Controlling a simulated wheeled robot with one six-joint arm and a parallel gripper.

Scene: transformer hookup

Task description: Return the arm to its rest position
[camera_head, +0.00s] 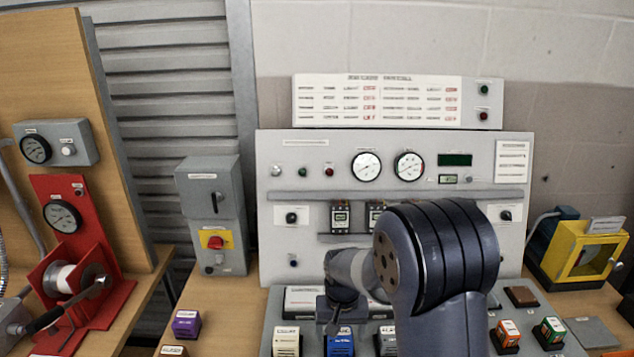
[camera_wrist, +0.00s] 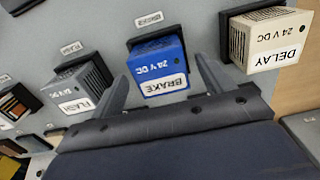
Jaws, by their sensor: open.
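My arm reaches over the grey panel's sloping lower deck in the head view, with my gripper (camera_head: 338,312) low over the row of relay blocks. In the wrist view my gripper (camera_wrist: 160,72) is open, one finger to each side of the blue BRAKE block (camera_wrist: 160,76). The blue block sits in its dark socket; I cannot tell whether the fingers touch it. It also shows in the head view (camera_head: 341,346), partly hidden by my gripper. My arm covers part of the panel's right middle.
A white DELAY block (camera_wrist: 268,42) and a grey FLASH block (camera_wrist: 82,86) sit on either side. A purple block (camera_head: 186,325) stands on the bench at left. The upright panel (camera_head: 300,155) is behind my arm. A yellow box (camera_head: 580,258) stands right, a red fixture (camera_head: 75,250) left.

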